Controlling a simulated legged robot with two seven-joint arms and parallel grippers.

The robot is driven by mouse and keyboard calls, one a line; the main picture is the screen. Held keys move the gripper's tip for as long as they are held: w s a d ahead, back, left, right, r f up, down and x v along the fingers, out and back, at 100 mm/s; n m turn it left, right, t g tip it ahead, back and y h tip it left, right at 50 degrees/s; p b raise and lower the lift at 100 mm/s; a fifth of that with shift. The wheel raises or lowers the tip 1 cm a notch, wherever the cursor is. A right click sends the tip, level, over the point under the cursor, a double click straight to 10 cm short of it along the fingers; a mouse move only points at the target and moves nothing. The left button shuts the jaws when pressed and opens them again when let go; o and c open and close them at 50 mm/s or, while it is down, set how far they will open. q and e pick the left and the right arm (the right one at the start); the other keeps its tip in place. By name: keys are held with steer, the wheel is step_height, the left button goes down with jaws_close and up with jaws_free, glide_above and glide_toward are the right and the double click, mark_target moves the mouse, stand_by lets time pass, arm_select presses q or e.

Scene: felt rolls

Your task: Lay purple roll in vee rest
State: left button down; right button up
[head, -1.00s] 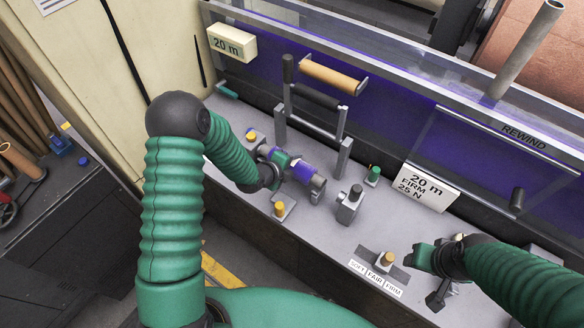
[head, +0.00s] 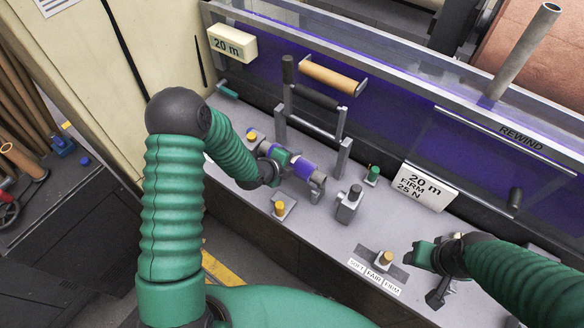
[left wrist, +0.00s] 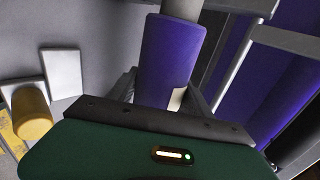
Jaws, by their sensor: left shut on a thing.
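The purple roll (head: 302,168) has a grey core that sticks out at its ends. My left gripper (head: 280,160) is shut around the roll near its middle, and the roll lies aslant above the grey bench. In the left wrist view, the purple roll (left wrist: 168,62) runs up from behind my green gripper body toward a grey bracket at the top. In the head view, a grey support (head: 317,190), perhaps part of the vee rest, is at the core's right end; I cannot tell whether they touch. My right gripper (head: 424,256) is over the bench at the right, its jaw gap unclear.
A grey frame with a dark roller (head: 318,97) stands behind the purple roll. A grey block with a black knob (head: 349,203) is to its right. A yellow-topped knob (head: 280,208) is in front. A clear panel (head: 400,110) bounds the bench at the back.

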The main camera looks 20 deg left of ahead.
arm_select(q)
steer(key=shift+r+p, duration=0.95)
steer(key=shift+r, duration=0.8)
